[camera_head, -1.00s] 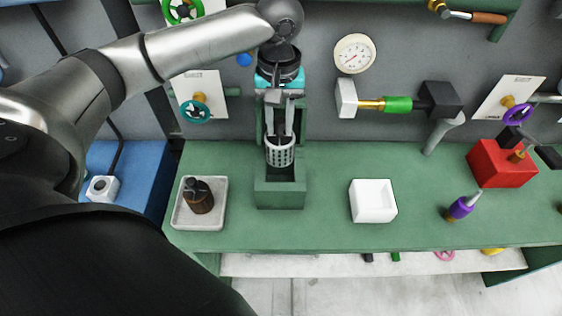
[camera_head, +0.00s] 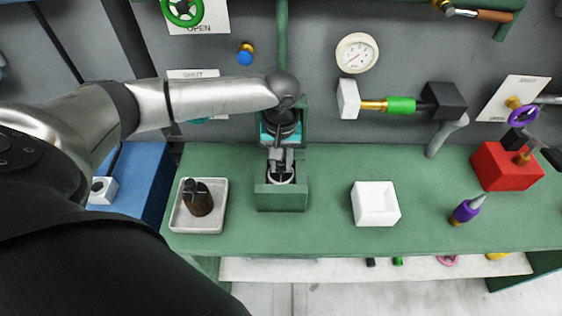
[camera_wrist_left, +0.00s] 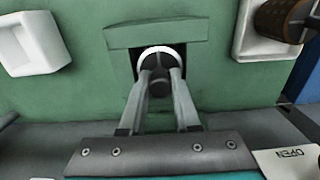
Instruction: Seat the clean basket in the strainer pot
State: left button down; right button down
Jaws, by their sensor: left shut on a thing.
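My left gripper (camera_head: 281,165) points down over the green strainer pot (camera_head: 281,201) and is shut on the clean basket (camera_head: 282,178). In the left wrist view the two fingers (camera_wrist_left: 158,84) reach to the basket's white rim (camera_wrist_left: 158,50), within the square opening of the pot (camera_wrist_left: 160,33). I cannot tell whether the basket touches the bottom of the pot. My right gripper is not in view.
A red box (camera_head: 500,170) and a purple-handled tool (camera_head: 466,210) are farther right. Bare green bench (camera_head: 330,180) lies between.

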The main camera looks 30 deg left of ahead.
pick_arm(q)
jog(key=c, duration=0.6)
grip_release()
notch_tip(320, 180, up, 12)
jog(key=shift+r+p, duration=0.1)
jog(key=shift+p, duration=0.6)
